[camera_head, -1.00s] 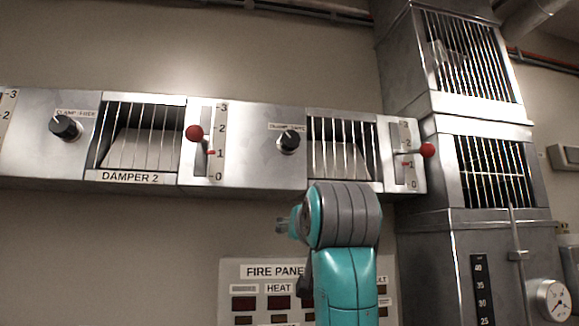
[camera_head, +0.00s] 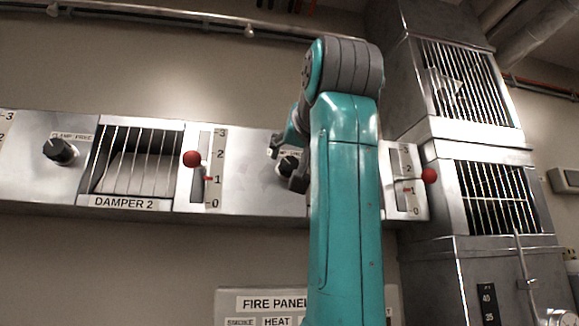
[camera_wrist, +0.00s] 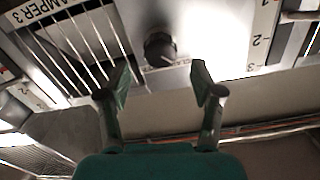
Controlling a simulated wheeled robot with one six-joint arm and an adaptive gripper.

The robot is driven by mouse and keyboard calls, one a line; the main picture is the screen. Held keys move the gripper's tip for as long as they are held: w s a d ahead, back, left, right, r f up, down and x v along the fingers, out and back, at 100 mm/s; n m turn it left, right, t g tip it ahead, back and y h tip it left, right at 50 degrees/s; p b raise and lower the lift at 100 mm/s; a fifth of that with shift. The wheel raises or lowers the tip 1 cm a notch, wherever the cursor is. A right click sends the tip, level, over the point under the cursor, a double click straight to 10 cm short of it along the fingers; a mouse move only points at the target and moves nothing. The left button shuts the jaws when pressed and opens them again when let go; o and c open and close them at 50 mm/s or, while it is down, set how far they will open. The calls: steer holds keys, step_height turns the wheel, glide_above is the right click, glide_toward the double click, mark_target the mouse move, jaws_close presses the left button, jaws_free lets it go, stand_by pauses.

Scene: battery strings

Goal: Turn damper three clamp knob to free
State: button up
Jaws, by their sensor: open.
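The damper three clamp knob (camera_wrist: 160,47) is a dark round knob on a metal panel. In the wrist view it lies just beyond the gap between my open, empty fingertips; whether they touch it cannot be told. In the head view this knob (camera_head: 289,165) is partly hidden by my arm, and its clamp label is mostly covered. My gripper (camera_wrist: 161,82) has its two fingers spread wide. The DAMPER 3 label (camera_wrist: 78,10) appears upside down at the upper left of the wrist view. The knob's pointer direction is not clear.
The damper three lever with a red ball (camera_head: 429,175) sticks out to the right. A barred metal duct (camera_head: 490,195) rises at the right. The fire panel (camera_head: 268,303) is below.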

mark_target(291, 164)
steer(key=shift+x, duration=3.05)
steer(key=c, duration=1.1)
steer(key=shift+c, duration=0.2)
